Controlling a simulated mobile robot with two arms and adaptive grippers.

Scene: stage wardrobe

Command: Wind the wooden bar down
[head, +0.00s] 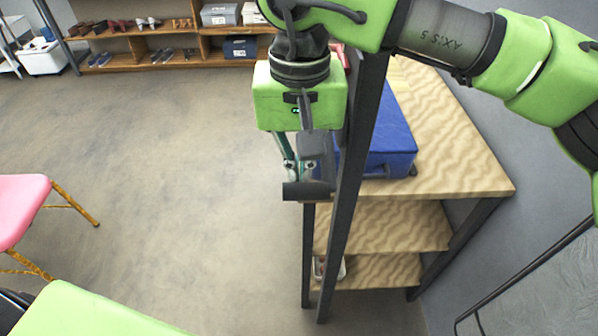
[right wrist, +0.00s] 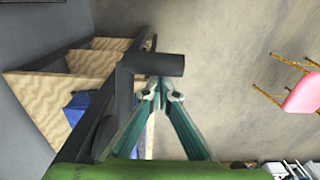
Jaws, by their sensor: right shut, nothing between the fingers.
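My right gripper (head: 300,168) reaches down in front of a dark upright post (head: 350,200). Its teal fingers are shut with nothing between them; they also show in the right wrist view (right wrist: 163,92). A dark cylindrical handle (head: 306,191), looking like a crank grip, lies just beyond the fingertips. The handle shows in the right wrist view too (right wrist: 158,65), sticking out sideways from the dark frame. I cannot tell whether the fingertips touch it. I cannot make out the wooden bar in either view. My left gripper is not in view.
A wood-topped shelf unit (head: 470,160) stands behind the post with a blue case (head: 392,140) on top. A pink chair (head: 20,205) is at the left. Shelves with shoes and boxes (head: 160,45) line the back. The floor between is clear.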

